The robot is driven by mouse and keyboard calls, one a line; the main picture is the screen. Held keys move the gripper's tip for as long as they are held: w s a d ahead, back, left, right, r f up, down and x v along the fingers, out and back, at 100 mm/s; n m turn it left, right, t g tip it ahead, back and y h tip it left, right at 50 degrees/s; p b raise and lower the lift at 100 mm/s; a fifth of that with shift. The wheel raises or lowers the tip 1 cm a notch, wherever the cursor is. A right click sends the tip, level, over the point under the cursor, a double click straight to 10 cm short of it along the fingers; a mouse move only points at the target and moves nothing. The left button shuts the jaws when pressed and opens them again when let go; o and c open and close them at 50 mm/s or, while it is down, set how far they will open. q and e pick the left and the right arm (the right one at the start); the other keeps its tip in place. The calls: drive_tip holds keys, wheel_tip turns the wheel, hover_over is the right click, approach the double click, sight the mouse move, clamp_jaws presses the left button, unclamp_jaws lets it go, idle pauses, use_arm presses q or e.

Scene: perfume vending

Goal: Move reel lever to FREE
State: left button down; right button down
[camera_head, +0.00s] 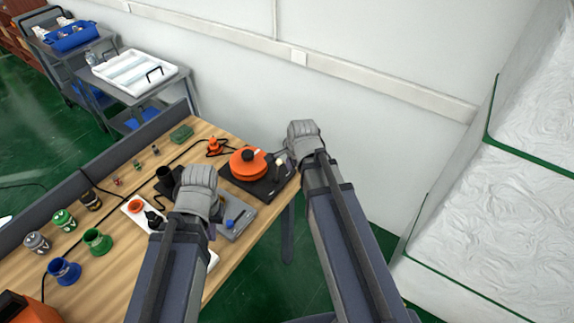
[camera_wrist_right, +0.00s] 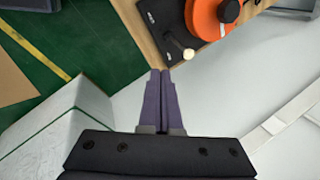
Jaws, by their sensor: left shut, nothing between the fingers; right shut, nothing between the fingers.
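The orange reel (camera_head: 249,164) sits on a black base plate (camera_head: 262,187) at the right end of the wooden table. In the right wrist view the reel (camera_wrist_right: 206,18) and the plate (camera_wrist_right: 160,14) show at the top. The reel lever (camera_wrist_right: 188,53) has a pale round knob on a short stalk; small label marks on the plate are too small to read. My right gripper (camera_wrist_right: 160,72) is shut and empty, its tips pointing toward the lever knob, apart from it. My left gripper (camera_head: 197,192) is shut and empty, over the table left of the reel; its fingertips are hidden.
A grey tray (camera_head: 238,213) with a blue-handled tool lies between my grippers. Several coloured cups (camera_head: 97,240) stand at the left of the table (camera_head: 120,285). A white wall (camera_head: 380,50) is behind the table; carts with trays (camera_head: 140,75) stand back left.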

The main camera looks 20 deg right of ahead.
drive_tip(key=w+f+b, duration=0.7)
drive_tip(key=f+b, duration=0.1)
drive_tip(key=shift+w+a+f, duration=0.15)
drive_tip(key=shift+w+f, duration=0.1)
drive_tip(key=shift+w, duration=0.1)
drive_tip(key=shift+w+d, duration=0.65)
drive_tip(key=shift+w, duration=0.25)
drive_tip(key=shift+s+a, duration=0.1)
drive_tip(key=shift+a, duration=0.05)
